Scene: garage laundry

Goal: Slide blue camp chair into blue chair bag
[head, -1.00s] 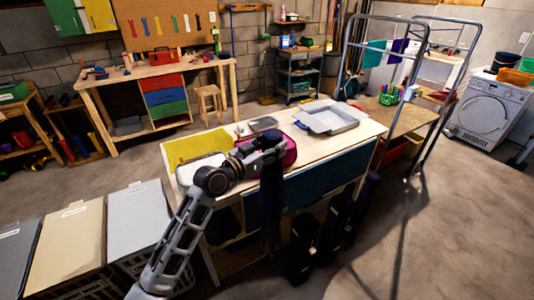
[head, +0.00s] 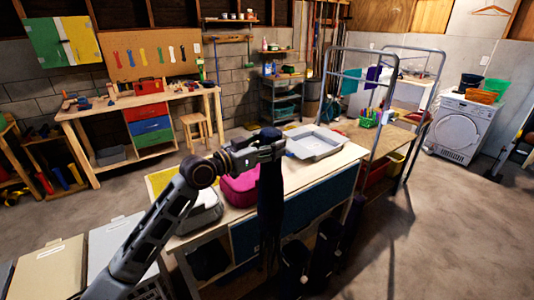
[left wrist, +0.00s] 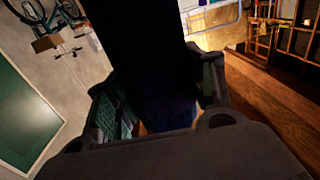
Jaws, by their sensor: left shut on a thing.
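My left gripper (head: 266,146) is shut around the upper part of a long, dark, narrow bundle (head: 270,205), which looks like the folded camp chair. It hangs upright in front of the table, and its colour reads almost black. In the left wrist view the bundle (left wrist: 145,40) lies between the two fingers (left wrist: 160,95), with dark blue cloth (left wrist: 170,110) below. Several dark upright sleeves stand at the table's front, among them a near one (head: 294,265) and a middle one (head: 324,248). I cannot tell which is the blue chair bag. My right gripper is not in view.
The table (head: 335,166) holds a grey tray (head: 313,142), a magenta bin (head: 240,190) and a grey box (head: 200,212). A metal rack frame (head: 322,85) stands to the right. Lidded hampers (head: 50,272) are at the lower left. The floor (head: 430,230) at right is clear.

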